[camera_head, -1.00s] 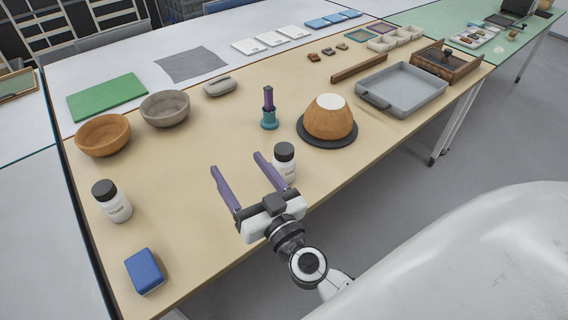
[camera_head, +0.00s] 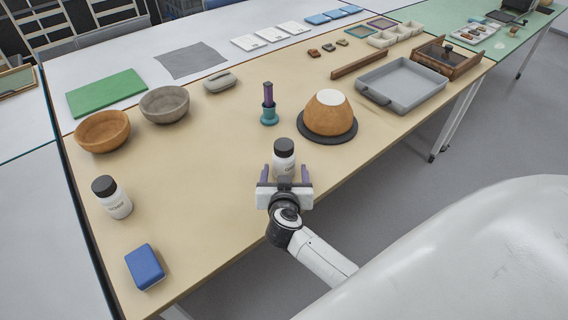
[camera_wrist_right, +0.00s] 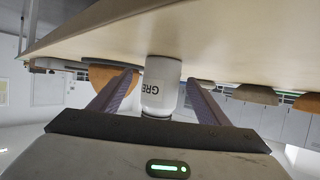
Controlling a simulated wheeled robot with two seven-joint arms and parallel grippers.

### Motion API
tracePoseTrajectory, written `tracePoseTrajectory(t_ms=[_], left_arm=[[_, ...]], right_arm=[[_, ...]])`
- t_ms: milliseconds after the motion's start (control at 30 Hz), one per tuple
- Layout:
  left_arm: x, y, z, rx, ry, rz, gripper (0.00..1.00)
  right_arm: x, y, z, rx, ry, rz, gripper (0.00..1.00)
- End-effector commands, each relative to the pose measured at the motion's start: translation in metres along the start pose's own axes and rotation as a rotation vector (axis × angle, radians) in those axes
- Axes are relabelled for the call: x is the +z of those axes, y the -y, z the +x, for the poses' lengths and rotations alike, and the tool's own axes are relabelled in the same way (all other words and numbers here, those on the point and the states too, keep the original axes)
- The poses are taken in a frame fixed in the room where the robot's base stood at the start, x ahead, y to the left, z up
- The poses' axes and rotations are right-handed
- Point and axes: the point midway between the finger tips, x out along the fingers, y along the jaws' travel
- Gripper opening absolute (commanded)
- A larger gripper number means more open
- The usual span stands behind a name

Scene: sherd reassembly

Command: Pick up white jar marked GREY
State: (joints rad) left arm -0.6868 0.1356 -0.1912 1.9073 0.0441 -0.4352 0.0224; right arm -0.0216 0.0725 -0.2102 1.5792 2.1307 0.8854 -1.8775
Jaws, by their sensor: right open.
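A white jar with a black lid (camera_head: 284,155) stands upright near the table's front edge. In the right wrist view the same jar (camera_wrist_right: 160,85) shows lettering that reads "GRE", with the rest out of sight. My right gripper (camera_head: 285,178) is open just in front of this jar. In the right wrist view its two purple fingers (camera_wrist_right: 160,98) reach toward the jar on both sides, and a gap shows on each side. A second white jar with a black lid (camera_head: 112,198) stands at the left; its label is too small to read. My left gripper is not in view.
A blue block (camera_head: 145,267) lies at the front left. An orange bowl-shaped piece (camera_head: 329,112) sits on a dark disc right of the near jar, with a teal and purple tool (camera_head: 268,104) behind. Two bowls (camera_head: 102,131) stand at the back left. The middle-left tabletop is clear.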

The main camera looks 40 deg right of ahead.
Motion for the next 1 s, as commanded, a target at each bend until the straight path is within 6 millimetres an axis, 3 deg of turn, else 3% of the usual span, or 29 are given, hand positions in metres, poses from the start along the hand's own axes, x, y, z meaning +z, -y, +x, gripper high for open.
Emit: tracePoseTrajectory(t_ms=[200,500,833,1000], left_arm=[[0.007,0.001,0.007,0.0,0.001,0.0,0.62],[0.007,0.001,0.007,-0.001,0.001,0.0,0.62],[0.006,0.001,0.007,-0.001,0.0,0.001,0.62],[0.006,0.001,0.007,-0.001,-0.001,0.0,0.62]], right_arm=[[0.001,0.003,0.033,0.001,-0.002,0.0,0.7],[0.0,0.003,0.037,-0.001,-0.002,0.0,0.7],[0.0,0.003,0.037,-0.001,-0.002,0.001,0.16],[-0.002,0.003,0.037,-0.002,-0.005,0.001,0.14]])
